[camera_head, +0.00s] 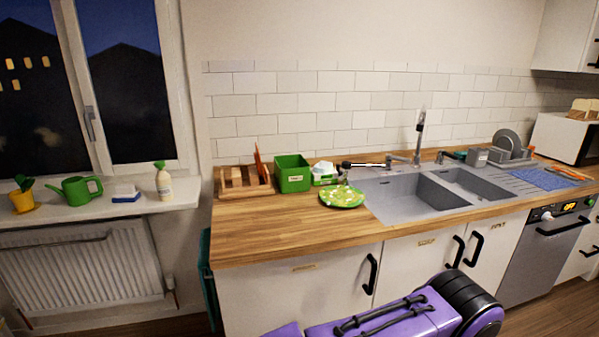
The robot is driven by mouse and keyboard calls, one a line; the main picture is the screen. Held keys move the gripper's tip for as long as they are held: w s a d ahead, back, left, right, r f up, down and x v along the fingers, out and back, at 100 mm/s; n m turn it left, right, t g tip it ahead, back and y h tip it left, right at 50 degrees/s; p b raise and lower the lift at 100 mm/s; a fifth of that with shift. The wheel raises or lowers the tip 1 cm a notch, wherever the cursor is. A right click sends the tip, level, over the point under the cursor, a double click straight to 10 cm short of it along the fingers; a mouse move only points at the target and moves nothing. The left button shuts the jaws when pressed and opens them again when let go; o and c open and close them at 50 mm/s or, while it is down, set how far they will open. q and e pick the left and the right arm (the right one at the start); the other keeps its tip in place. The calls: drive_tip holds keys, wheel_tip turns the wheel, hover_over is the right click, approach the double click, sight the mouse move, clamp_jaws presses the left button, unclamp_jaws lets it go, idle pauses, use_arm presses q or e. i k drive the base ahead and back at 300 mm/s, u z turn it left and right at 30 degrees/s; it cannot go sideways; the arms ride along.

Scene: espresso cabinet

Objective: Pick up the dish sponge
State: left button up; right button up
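A small blue and white block (126,196) that looks like a sponge lies on the white windowsill at the left. It sits between a green watering can (77,190) and a white spray bottle with a green top (164,183). A small green holder (325,180) with white items in it stands on the wooden counter left of the sink; its contents are too small to tell clearly. Neither of my grippers is in view, and nothing visible touches the block.
The windowsill (181,195) is above a radiator (80,268). A yellow plant pot (23,202) stands at its left. On the counter are a wooden rack (240,180), a green box (292,174), and a green patterned plate (342,196) beside the sink (400,197). The counter's front left is clear.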

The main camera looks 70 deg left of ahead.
sight(323, 167)
drive_tip(key=k, duration=0.1)
drive_tip(key=u, duration=1.35)
